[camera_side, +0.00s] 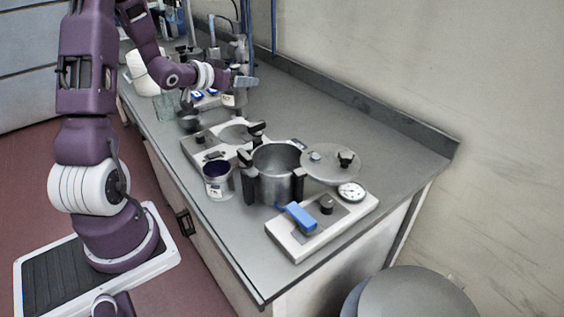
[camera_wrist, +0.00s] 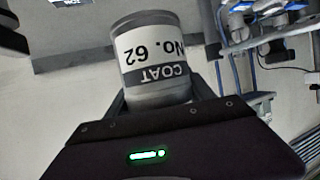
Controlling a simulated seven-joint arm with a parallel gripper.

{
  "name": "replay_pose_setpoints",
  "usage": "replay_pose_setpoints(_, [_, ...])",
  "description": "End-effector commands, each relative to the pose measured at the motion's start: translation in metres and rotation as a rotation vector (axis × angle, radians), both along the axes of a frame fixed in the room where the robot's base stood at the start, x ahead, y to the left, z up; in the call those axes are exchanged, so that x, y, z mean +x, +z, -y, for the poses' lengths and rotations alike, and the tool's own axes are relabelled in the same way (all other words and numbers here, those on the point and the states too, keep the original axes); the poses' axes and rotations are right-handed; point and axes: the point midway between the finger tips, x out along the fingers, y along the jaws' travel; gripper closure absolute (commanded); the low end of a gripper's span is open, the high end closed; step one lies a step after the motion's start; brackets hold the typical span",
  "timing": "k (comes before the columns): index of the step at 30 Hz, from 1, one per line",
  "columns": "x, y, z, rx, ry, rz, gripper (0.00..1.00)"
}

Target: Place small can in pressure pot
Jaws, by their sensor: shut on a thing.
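The small can (camera_wrist: 152,58) is grey with a white label reading "COAT No. 62", upside down in the wrist view. My gripper (camera_wrist: 160,98) is shut on it. In the side view my gripper (camera_side: 243,82) is over the far part of the bench, and the can (camera_side: 234,99) shows small and partly unclear there. The pressure pot (camera_side: 276,189) is a grey metal pot with black handles, standing open on the near part of the bench, well apart from my gripper. Its lid (camera_side: 327,173) lies to the right of it.
An open can with dark purple contents (camera_side: 217,188) stands left of the pot. A white unit with a blue handle (camera_side: 290,240) and a gauge (camera_side: 351,192) are in front. A hotplate-like unit (camera_side: 205,153) and lab stands are farther back. The bench's right side is clear.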

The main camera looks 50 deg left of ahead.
Motion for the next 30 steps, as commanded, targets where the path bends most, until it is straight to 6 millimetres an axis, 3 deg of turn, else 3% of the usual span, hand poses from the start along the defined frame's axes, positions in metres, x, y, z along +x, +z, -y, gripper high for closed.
replay_pose_setpoints(8, [0.042, 0.013, 0.065, 0.01, -0.068, 0.016, 0.88])
replay_pose_setpoints(16, [0.078, 0.029, 0.17, 0.014, -0.162, 0.027, 0.88])
replay_pose_setpoints(24, [0.08, 0.04, 0.285, 0.006, -0.262, 0.015, 0.88])
replay_pose_setpoints(30, [0.069, 0.043, 0.332, 0.0, -0.305, 0.002, 0.88])
